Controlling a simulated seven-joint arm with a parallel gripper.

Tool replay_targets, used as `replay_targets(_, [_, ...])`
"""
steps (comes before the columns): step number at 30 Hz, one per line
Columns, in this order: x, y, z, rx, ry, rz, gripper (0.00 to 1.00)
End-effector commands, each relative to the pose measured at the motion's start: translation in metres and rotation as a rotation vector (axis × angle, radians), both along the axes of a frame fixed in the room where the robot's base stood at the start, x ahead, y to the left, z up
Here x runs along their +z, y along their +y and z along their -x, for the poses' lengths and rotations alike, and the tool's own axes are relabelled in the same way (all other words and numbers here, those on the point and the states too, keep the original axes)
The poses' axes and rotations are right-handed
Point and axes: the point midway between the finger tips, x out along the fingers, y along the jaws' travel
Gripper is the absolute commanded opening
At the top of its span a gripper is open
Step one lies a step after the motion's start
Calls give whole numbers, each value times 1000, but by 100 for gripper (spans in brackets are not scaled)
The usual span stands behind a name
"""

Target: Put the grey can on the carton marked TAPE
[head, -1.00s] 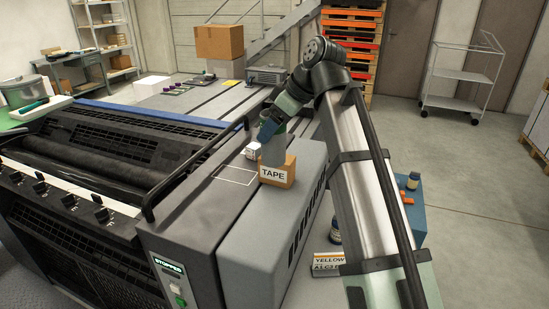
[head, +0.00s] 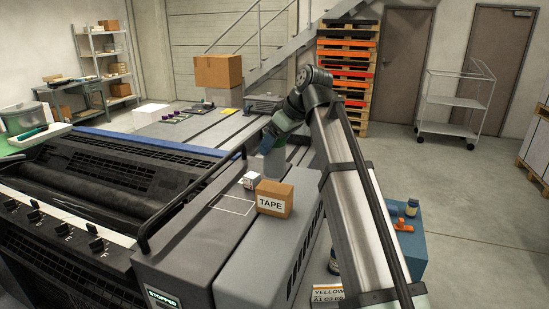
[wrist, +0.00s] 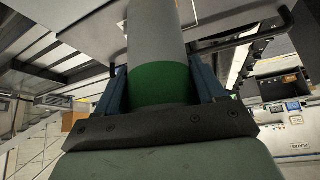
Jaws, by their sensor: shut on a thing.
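The grey can (head: 272,163) hangs from my gripper (head: 267,137) in the head view, behind the carton marked TAPE (head: 283,193) and higher in the picture. The wrist view shows the can (wrist: 157,35) with a green band, between the two blue fingers of my gripper (wrist: 165,88). The fingers are shut on it. The brown carton sits on the grey machine top with its white label facing the camera. The can appears apart from the carton; its exact height above the machine is hard to tell.
A small white cube (head: 251,180) stands beside the carton, left of it. A white outlined rectangle (head: 234,204) is bare. A black rail (head: 175,205) runs along the left. A blue box (head: 412,245) with a bottle (head: 412,207) on it stands at right.

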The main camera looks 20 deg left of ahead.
Motion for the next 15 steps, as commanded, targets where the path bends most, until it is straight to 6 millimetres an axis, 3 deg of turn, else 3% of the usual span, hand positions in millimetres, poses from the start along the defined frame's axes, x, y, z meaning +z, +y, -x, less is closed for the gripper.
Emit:
replay_targets(12, [-40,0,1,1,1,1,35])
replay_targets(15, [-42,0,0,2,-1,0,35])
